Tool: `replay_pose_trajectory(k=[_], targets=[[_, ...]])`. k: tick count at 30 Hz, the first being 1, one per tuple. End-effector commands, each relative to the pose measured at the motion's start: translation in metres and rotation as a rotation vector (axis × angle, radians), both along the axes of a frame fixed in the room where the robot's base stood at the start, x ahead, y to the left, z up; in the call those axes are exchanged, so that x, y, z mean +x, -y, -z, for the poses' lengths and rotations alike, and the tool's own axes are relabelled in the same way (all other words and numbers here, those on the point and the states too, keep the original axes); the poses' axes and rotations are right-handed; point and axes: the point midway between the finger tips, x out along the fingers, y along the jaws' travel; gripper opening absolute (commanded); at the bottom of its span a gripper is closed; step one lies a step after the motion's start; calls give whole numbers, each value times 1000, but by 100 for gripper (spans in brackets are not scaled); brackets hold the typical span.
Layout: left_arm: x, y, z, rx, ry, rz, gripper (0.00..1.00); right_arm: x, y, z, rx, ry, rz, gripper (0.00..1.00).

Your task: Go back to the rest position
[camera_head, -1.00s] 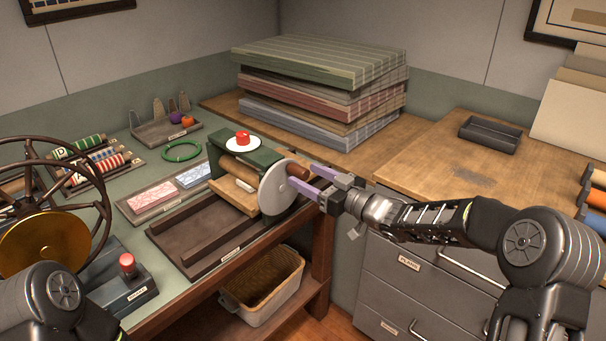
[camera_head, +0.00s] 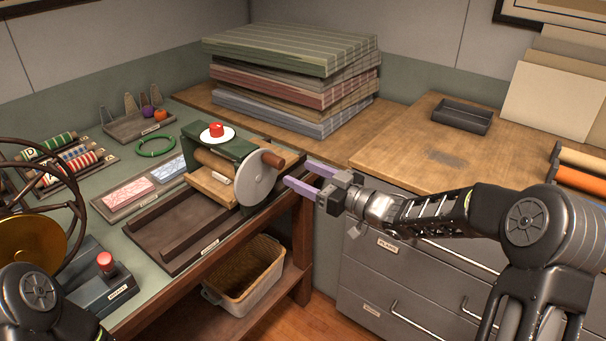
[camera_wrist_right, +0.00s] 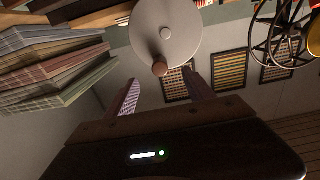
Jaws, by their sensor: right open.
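My right gripper (camera_head: 312,178) is open and empty, its two purple fingers pointing left. It is apart from the roller machine (camera_head: 232,150), just right of its grey disc (camera_head: 256,180) and brown handle (camera_head: 273,160). In the right wrist view the disc (camera_wrist_right: 172,30) and handle knob (camera_wrist_right: 160,69) stand beyond the open fingers (camera_wrist_right: 165,92), with nothing between them. Part of my left arm shows at the lower left; its gripper is out of view.
Stacked fabric-covered boards (camera_head: 290,75) stand behind the machine. The wooden counter (camera_head: 400,140) bears a dark tray (camera_head: 462,113). A spoked wheel (camera_head: 75,195) and red-knobbed box (camera_head: 105,285) are at left. A basket (camera_head: 245,275) sits on the shelf below.

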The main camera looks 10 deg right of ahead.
Motion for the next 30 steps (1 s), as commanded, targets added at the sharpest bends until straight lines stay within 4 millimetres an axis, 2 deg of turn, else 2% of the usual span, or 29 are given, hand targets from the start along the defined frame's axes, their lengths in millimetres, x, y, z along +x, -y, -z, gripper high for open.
replay_pose_trajectory(k=[5, 8, 11, 14, 15, 17, 18, 20, 21, 23, 24, 26, 27, 30], targets=[[0, 0, 0, 0, 0, 0, 55, 1, 2, 2, -25, 7, 8, 62], [0, 0, 0, 0, -1, 0, 55, 8, 13, 14, -45, -19, 77, 62], [0, 0, 0, 0, 0, 0, 55, 7, 25, 53, -33, -128, 179, 62], [0, 0, 0, 0, 0, 0, 55, -7, 25, 115, -13, -301, 267, 62], [0, 0, 0, 0, 0, 0, 55, -17, 23, 143, -6, -382, 296, 62], [0, 0, 0, 0, 0, 0, 55, -39, 16, 186, -1, -508, 331, 62], [0, 0, 0, 0, 0, 0, 55, -56, 9, 214, 2, -595, 348, 62], [0, 0, 0, 0, 0, 0, 55, -86, -2, 253, 3, -726, 370, 62], [0, 0, 0, 0, 0, 0, 55, -108, -10, 277, 1, -813, 381, 62], [0, 0, 0, 0, 0, 0, 55, -144, -22, 309, -6, -940, 393, 62], [0, 0, 0, 0, 0, 0, 55, -170, -30, 329, -12, -1025, 399, 62], [0, 0, 0, 0, 0, 0, 55, -211, -43, 354, -23, -1148, 404, 62], [0, 0, 0, 0, 0, 0, 55, -238, -51, 368, -31, -1225, 406, 62], [0, 0, 0, 0, 0, 0, 55, -301, -68, 393, -55, -1395, 410, 62]])
